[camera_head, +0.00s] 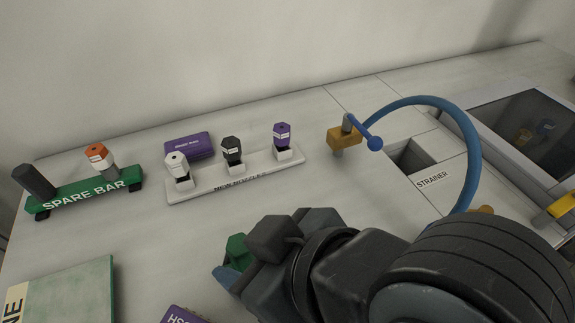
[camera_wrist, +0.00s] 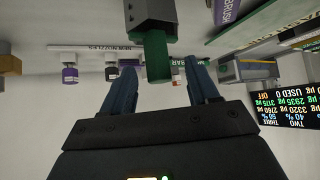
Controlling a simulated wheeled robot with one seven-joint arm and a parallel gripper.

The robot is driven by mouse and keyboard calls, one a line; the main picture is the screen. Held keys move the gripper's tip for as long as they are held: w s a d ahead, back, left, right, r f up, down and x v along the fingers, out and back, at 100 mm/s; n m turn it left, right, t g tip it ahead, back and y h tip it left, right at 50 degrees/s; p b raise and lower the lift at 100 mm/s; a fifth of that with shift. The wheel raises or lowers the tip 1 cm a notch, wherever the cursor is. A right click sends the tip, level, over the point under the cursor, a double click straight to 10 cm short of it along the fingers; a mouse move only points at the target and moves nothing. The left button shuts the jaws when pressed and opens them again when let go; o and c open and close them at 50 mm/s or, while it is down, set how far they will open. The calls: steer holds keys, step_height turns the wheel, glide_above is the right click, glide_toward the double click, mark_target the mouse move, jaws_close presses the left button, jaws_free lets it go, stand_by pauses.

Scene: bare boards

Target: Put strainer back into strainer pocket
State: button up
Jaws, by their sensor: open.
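The strainer pocket (camera_head: 412,157) is a dark square opening in the bench beside the STRAINER label (camera_head: 433,180) in the head view. A piece with a green cylinder end (camera_wrist: 157,62) and a grey body is in front of my gripper (camera_wrist: 163,78) in the wrist view; it may be the strainer. Its green part also shows in the head view (camera_head: 237,247). My gripper is open, its two fingers apart on either side of the green end. I cannot tell whether they touch it. My arm hides part of the bench in the head view.
A blue hose (camera_head: 432,100) arches beside the pocket from a brass valve (camera_head: 343,137). A white nozzle rack (camera_head: 235,178) and green SPARE BAR (camera_head: 88,192) stand at the left. A recessed bin (camera_head: 530,125) is at right. A lit display (camera_wrist: 285,105) shows in the wrist view.

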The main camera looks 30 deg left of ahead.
steer(key=shift+x, duration=2)
steer(key=shift+w+d+f, duration=0.1)
steer(key=shift+d, duration=0.05)
steer(key=shift+c, duration=0.2)
jaws_close()
